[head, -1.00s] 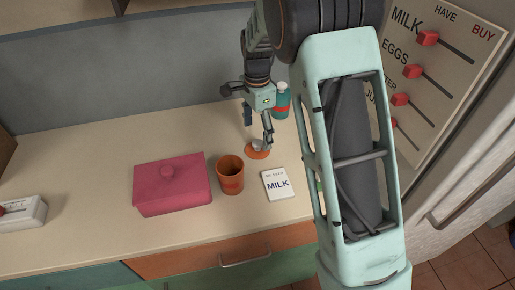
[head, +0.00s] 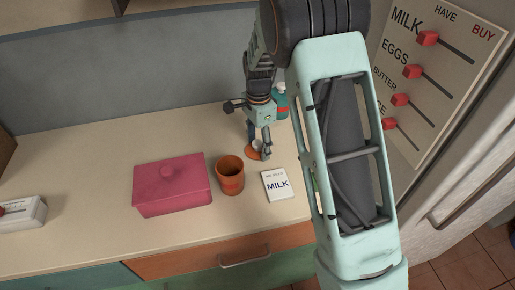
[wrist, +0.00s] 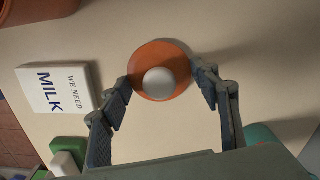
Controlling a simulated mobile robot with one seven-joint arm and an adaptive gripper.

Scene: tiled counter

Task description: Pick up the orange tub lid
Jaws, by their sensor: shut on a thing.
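The orange tub lid (head: 253,155) is a round disc with a pale round knob. It is at the counter's right part, partly hidden by my gripper (head: 260,148). In the wrist view the lid (wrist: 143,60) lies between the two fingertips of my gripper (wrist: 164,82), one at each side of its rim. My gripper is shut on the lid. I cannot tell whether the lid is clear of the counter.
An orange cup (head: 230,176) and a white MILK card (head: 277,185) stand close in front. A pink lidded box (head: 171,184) is further left. A teal bottle (head: 281,104) stands behind my gripper. The counter's back left is clear.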

